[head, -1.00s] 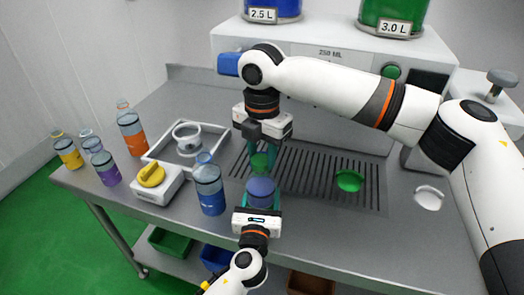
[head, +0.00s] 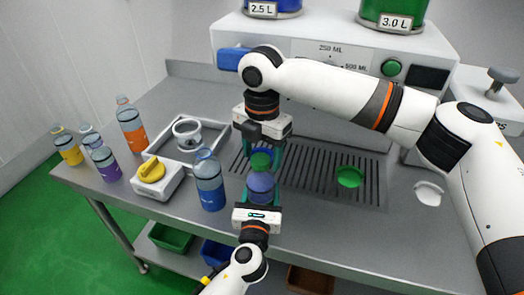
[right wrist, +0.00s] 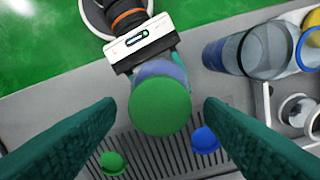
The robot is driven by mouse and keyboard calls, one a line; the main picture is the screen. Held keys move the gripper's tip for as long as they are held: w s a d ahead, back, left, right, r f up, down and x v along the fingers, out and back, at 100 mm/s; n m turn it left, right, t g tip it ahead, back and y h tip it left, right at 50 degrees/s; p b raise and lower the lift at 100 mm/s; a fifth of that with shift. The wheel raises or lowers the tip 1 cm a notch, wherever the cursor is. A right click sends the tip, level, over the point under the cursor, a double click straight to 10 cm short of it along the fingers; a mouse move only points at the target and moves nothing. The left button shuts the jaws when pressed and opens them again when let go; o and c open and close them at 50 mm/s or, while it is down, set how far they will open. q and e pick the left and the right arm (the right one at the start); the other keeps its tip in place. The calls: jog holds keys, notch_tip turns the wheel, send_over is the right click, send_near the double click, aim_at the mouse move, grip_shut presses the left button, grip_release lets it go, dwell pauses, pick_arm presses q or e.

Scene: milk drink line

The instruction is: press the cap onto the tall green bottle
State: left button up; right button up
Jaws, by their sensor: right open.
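A green round cap (head: 261,160) sits on top of a bluish body, which I take for the tall bottle (head: 260,184); its lower part is hidden. In the right wrist view the cap (right wrist: 160,106) covers most of the bluish body (right wrist: 160,69). I cannot tell how firmly the cap is seated. My left gripper (head: 258,206) is shut around the bottle from the front; it also shows in the right wrist view (right wrist: 146,50). My right gripper (head: 263,158) points down over the cap, its teal fingers open on either side with gaps to the cap.
A tall blue-labelled bottle (head: 209,183) stands close to the left, beside a white box with a yellow knob (head: 151,169). A grey tray (head: 160,148) and several smaller bottles are further left. A green dish (head: 350,177) lies on the grate; a blue one (right wrist: 205,140) shows nearby.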

notch_tip(320, 180, up, 12)
dwell(0.5)
pick_arm(q)
jog(key=o, duration=1.5)
jog(key=s, duration=0.4)
jog(key=s+a, duration=0.1)
jog(key=s, duration=0.3)
jog(key=s+b, duration=0.1)
jog(key=s, duration=0.3)
jog(key=shift+a, duration=0.35)
pick_arm(e)
jog(key=shift+f, duration=0.55)
